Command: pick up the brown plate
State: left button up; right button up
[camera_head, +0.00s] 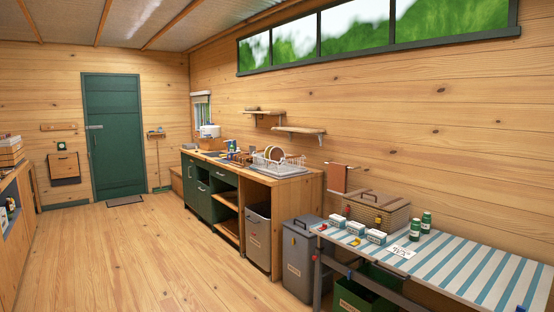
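A brown plate (275,154) stands on edge in the white wire dish rack (294,160). The rack is on the far wooden counter (312,179), at its near end beside the wall. A second round shape is close beside the plate, and the two are too small to tell apart clearly. The lower part of the plate is partly hidden by the rack. Neither of my grippers shows in the head view.
The wooden floor (135,245) is open in the middle. A cabinet (15,215) lines the left; a green door (115,135) is at the back.

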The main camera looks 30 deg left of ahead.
aim_at(276, 154)
jog(key=i+j+u, duration=0.95)
jog(key=i, duration=0.6)
jog(key=i+u, duration=0.35)
jog(key=i, duration=0.6)
jog(key=i+z, duration=0.15)
jog(key=i, duration=0.3)
jog(key=i+j+z, duration=0.1)
jog(key=i, duration=0.35)
jog(key=i+j+z, duration=0.15)
jog(key=i, duration=0.3)
jog(key=i+j+z, duration=0.1)
jog(key=i, duration=0.35)
jog(key=z, duration=0.65)
jog(key=i+j, duration=0.05)
jog(key=j, duration=0.05)
